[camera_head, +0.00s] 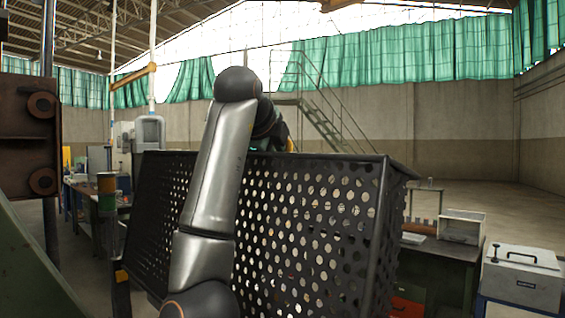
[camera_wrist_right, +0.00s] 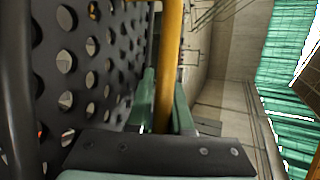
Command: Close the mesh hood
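The mesh hood (camera_head: 310,215) is a dark panel with round holes and a solid frame, standing tilted across the middle of the head view. My right arm crosses in front of it and reaches over its top edge, so the gripper is mostly hidden there. In the right wrist view the hood's mesh (camera_wrist_right: 85,60) fills the left side. A yellow bar (camera_wrist_right: 172,45) runs beside the mesh. My right gripper (camera_wrist_right: 163,100) has its green fingers on both sides of this bar and looks shut on it. My left gripper is not in view.
A dark workbench (camera_head: 440,262) with a grey box (camera_head: 461,227) stands at the right, near a light grey case (camera_head: 522,277). A signal light column (camera_head: 106,190) stands left of the hood. A rusty machine part (camera_head: 28,140) is at far left. Stairs rise behind.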

